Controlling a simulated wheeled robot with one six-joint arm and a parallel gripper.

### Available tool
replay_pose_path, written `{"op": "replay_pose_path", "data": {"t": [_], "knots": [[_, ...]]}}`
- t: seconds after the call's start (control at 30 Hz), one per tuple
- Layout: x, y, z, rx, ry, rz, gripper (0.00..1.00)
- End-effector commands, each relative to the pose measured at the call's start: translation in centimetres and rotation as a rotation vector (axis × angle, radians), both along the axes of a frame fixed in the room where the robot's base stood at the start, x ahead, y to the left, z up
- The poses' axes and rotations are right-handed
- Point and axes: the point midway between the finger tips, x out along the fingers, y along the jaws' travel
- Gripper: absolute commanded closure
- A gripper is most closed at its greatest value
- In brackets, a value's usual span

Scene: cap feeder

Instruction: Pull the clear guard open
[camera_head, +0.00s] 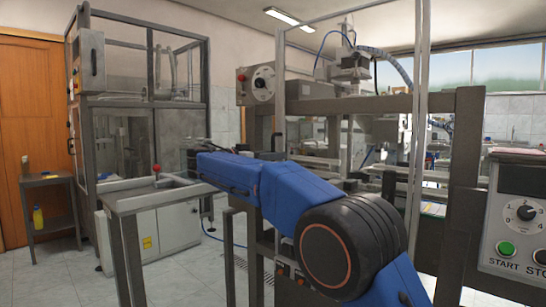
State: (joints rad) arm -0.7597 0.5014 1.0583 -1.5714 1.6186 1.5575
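The clear guard (419,130) is a see-through panel in a thin pale frame, standing upright at the front of the machine. Its right upright passes in front of the machine's dark beam, and its left upright is seen further back. My blue arm reaches from the bottom right up and left across the lower front of the machine. Small dark parts (272,145) show just above the forearm, near the lower end of the guard's left upright. I cannot tell whether they touch the guard or whether the fingers are open.
A control panel (520,215) with a dial and START and STOP buttons stands at the right edge. A grey metal frame (125,205) stands at left front. A caged machine (135,130) and a small side table (47,180) are further left. Some tiled floor is clear at lower left.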

Motion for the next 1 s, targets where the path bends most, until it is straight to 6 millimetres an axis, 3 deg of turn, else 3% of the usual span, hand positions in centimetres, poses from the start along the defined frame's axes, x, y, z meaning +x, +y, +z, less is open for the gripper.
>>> {"op": "replay_pose_path", "data": {"t": [0.13, 0.27, 0.67, 0.87, 1.0], "knots": [[0.0, 0.0, 0.0, 0.0, 0.0, 0.0, 0.71], [0.0, 0.0, 0.0, 0.0, 0.0, 0.0, 0.99], [-0.9, 0.5, 0.1, 0.001, -0.001, 0.02, 1.0], [-3.3, 1.9, 0.1, 0.0, 0.0, 0.084, 1.0], [-6.2, 3.2, 0.2, 0.001, -0.001, 0.156, 1.0]]}}
